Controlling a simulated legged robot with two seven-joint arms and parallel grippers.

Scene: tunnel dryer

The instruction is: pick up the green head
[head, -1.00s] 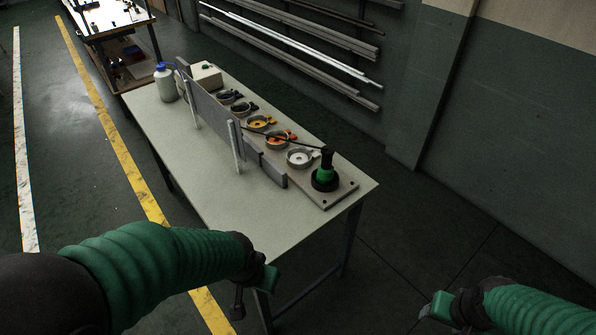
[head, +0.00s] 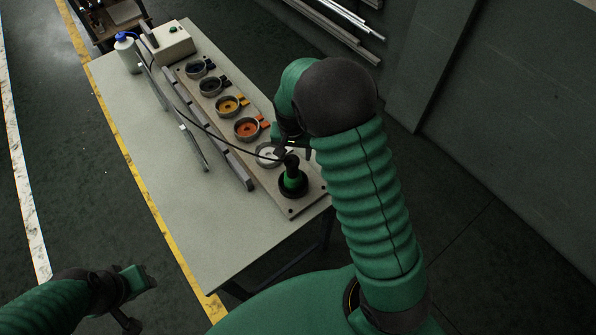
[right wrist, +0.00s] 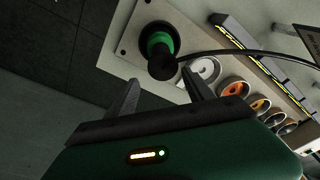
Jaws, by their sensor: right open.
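The green head (head: 293,180), a green body with a black top on a black round base, stands upright at the near end of the long board on the table. In the right wrist view the green head (right wrist: 160,45) lies beyond my fingertips, between their lines. My right gripper (head: 292,148) is just behind the head's black top in the head view; it is open, and its two separated fingers (right wrist: 160,73) show empty in the right wrist view. My left gripper (head: 140,288) is away from the table at lower left; its jaw state is unclear.
A row of round cups, with white (head: 268,154), orange (head: 247,129) and yellow (head: 229,106) ones, runs along the board (head: 311,200). A black cable leads to the head's top. A low panel (head: 195,148), a bottle (head: 127,54) and a box (head: 167,45) stand on the table (head: 215,235).

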